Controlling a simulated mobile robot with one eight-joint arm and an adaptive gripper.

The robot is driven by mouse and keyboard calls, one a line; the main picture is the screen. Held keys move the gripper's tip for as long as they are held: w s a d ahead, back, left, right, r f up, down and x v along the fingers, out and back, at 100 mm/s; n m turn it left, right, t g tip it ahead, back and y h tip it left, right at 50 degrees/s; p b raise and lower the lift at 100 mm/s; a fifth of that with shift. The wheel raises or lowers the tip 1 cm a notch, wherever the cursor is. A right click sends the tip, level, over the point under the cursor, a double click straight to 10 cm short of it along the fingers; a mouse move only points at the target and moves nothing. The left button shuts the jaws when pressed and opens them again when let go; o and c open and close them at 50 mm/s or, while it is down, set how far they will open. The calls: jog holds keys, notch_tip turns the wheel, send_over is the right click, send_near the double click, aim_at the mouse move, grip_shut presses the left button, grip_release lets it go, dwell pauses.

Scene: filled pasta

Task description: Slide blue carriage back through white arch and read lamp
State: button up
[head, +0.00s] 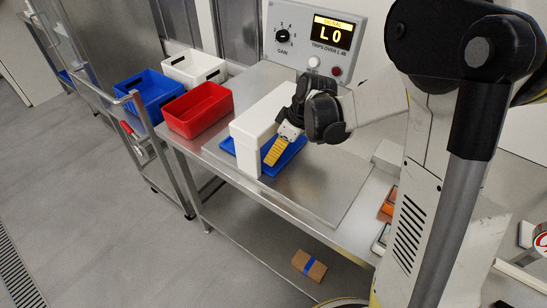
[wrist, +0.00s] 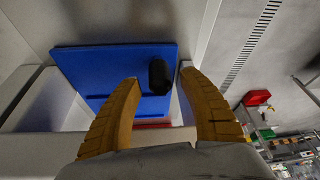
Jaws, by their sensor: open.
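The blue carriage (head: 292,155) lies flat on the steel bench and shows on both sides of the white arch (head: 255,123), so it sits partly under it. My gripper (head: 271,155) points down over the carriage at the arch's right side. In the wrist view my gripper (wrist: 160,78) is open, its yellow fingers on either side of a black knob (wrist: 160,76) on the blue carriage (wrist: 105,72). I cannot tell whether they touch it. The panel display (head: 332,33) reads "L 0". A pale round lamp or button (head: 314,62) below it looks unlit.
A red bin (head: 197,110), a blue bin (head: 150,94) and a white bin (head: 194,68) stand left of the arch. The panel carries a gain dial (head: 283,36) and a small red button (head: 336,71). The bench's front right is mostly clear.

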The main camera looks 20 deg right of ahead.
jog(key=shift+x, duration=0.9)
grip_shut()
jog(key=shift+s, duration=0.1)
jog(key=s+d, duration=0.4)
jog(key=s, duration=0.2)
jog(key=s+d, duration=0.5)
jog(key=s, duration=0.1)
jog(key=s+d, duration=0.4)
jog(key=s, duration=0.2)
jog(key=shift+s+d, duration=0.3)
jog(key=shift+s, duration=0.05)
grip_release()
